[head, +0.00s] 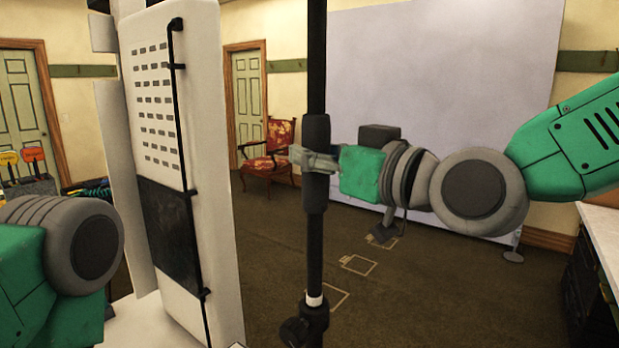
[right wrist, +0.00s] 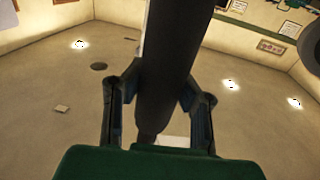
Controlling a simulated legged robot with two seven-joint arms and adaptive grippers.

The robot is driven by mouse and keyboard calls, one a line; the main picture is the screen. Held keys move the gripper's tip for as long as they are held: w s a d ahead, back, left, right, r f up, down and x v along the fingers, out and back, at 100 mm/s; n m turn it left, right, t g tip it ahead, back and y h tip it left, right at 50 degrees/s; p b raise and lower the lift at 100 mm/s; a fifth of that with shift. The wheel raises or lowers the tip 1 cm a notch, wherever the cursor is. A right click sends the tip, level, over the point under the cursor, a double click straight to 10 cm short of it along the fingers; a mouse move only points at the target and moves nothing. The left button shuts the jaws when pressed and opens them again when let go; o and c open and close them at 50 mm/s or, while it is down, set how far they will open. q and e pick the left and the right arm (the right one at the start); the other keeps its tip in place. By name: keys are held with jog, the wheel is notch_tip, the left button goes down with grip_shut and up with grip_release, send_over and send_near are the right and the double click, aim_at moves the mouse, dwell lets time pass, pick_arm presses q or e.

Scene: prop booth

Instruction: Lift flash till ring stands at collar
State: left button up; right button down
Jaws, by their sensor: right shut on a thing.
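A thin black pole (head: 316,250) stands upright in the middle of the head view and runs out of the top. The flash itself is not in view. A thick dark grip sleeve (head: 315,195) is on the pole. My right gripper (head: 313,159) is shut around this sleeve, coming from the right. The right wrist view shows its fingers on both sides of the dark sleeve (right wrist: 165,75). A white ring (head: 315,300) circles the pole low down. It shows directly above the black collar (head: 312,318), with little or no gap. My left gripper is out of view.
A tall white panel (head: 183,60) with slots and a black cable stands left of the pole. A red patterned chair (head: 268,158) and a large grey backdrop (head: 440,70) are behind. A white counter (head: 605,235) is at right. Carpet (head: 270,270) around the pole looks open.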

jog(key=shift+f, duration=0.2)
jog(key=c, duration=1.3)
grip_release()
jog(key=shift+o, duration=0.9)
jog(key=shift+s+d, duration=0.1)
jog(key=shift+d, duration=0.05)
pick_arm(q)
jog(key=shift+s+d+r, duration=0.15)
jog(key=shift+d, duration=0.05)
pick_arm(e)
jog(key=shift+d+r, duration=0.1)
jog(key=shift+d, duration=0.05)
jog(key=shift+s+d, duration=0.1)
jog(key=shift+d, duration=0.1)
jog(key=v, duration=1.2)
jog(key=shift+a, duration=0.1)
